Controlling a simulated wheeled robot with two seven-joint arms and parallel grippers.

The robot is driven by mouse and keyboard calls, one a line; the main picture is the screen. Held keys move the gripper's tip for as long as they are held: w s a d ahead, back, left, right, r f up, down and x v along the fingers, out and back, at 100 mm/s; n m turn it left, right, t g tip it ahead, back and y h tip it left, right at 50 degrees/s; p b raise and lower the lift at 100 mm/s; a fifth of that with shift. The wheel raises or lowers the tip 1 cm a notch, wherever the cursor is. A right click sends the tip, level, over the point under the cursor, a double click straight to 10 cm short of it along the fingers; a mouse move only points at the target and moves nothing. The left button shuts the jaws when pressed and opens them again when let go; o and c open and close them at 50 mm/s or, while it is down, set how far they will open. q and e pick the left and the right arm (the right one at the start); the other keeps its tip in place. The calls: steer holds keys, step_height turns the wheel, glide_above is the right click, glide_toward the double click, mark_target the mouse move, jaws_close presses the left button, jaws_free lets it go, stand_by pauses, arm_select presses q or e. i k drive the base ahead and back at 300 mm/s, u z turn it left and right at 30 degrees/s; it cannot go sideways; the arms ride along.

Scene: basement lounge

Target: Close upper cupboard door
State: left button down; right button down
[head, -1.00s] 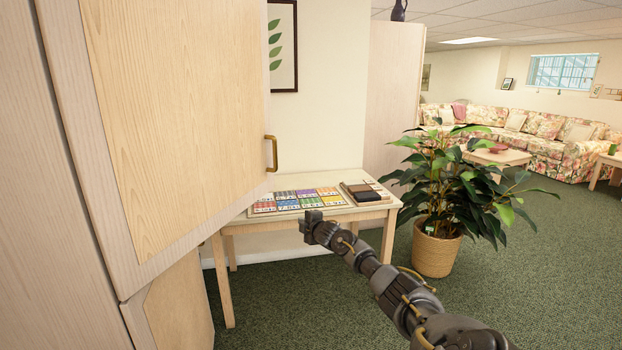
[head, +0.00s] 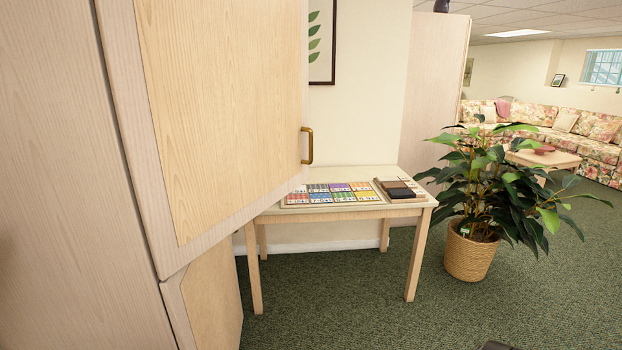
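The upper cupboard door (head: 222,110) fills the left of the head view. It is a pale wood panel with a lighter inset, and it stands swung out from the cupboard (head: 60,200). Its brass handle (head: 308,146) is at the right edge of the door. The lower cupboard door (head: 210,295) is partly visible beneath it. Neither of my grippers shows now. A small dark piece at the bottom edge, right of centre, is too little to identify.
A small wooden table (head: 345,214) with a colourful card board (head: 333,194) and dark booklets stands behind the door. A potted plant (head: 475,248) stands right of it. Green carpet (head: 345,310) is open in front. A floral sofa (head: 600,130) is far back.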

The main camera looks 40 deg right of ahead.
mark_target(211, 97)
steer(key=k, duration=0.5)
steer(key=z, duration=2.3)
steer(key=i, duration=1.7)
steer(key=u, duration=2.85)
